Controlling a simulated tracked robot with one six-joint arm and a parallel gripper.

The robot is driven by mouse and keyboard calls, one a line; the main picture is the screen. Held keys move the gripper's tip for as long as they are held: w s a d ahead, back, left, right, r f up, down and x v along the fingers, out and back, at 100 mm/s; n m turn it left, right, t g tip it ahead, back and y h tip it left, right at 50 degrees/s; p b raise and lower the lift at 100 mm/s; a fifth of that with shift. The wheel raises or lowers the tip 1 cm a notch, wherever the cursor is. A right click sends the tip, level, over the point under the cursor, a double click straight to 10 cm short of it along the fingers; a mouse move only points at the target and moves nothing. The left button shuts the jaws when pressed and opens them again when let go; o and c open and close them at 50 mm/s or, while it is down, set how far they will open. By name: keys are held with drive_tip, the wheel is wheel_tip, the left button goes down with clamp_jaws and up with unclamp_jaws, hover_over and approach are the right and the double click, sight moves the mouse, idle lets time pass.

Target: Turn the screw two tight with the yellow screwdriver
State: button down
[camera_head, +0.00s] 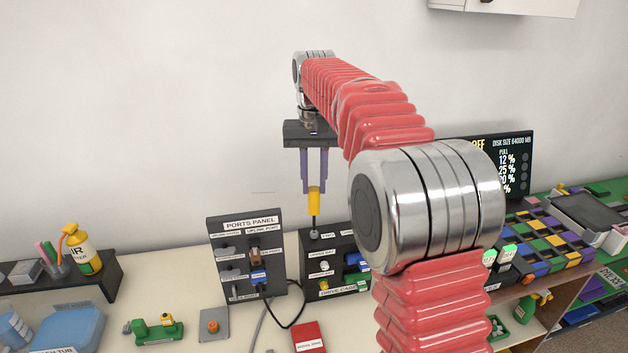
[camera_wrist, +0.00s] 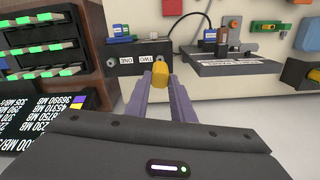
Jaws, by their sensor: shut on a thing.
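My gripper (camera_head: 314,184), with two purple fingers, points straight down and is shut on the yellow screwdriver (camera_head: 314,203). The screwdriver is upright, its thin dark shaft reaching down to a small grey screw head (camera_head: 314,234) on top of the black drive cage (camera_head: 345,243). I cannot tell whether the tip is seated in the screw. A white label stands beside the screw. In the wrist view the yellow handle (camera_wrist: 160,75) shows between the fingers, in front of labels reading ONE (camera_wrist: 126,60) and TWO (camera_wrist: 152,58). The screwdriver's tip is hidden there.
The ports panel (camera_head: 245,222) stands left of the cage, with a black cable (camera_head: 303,300) between them. A red box (camera_head: 308,337) lies in front. A dark display (camera_head: 510,160) and a coloured grid tray (camera_head: 545,240) are at right. A spray bottle (camera_head: 82,250) stands at left.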

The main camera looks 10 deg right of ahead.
drive_tip(key=shift+f, duration=0.9)
drive_tip(key=c, duration=1.4)
unclamp_jaws()
drive_tip(key=shift+c, duration=0.2)
drive_tip(key=shift+r, duration=0.15)
drive_tip(key=shift+r, duration=2.35)
drive_tip(key=shift+r, duration=0.15)
wheel_tip(320, 180, up, 7)
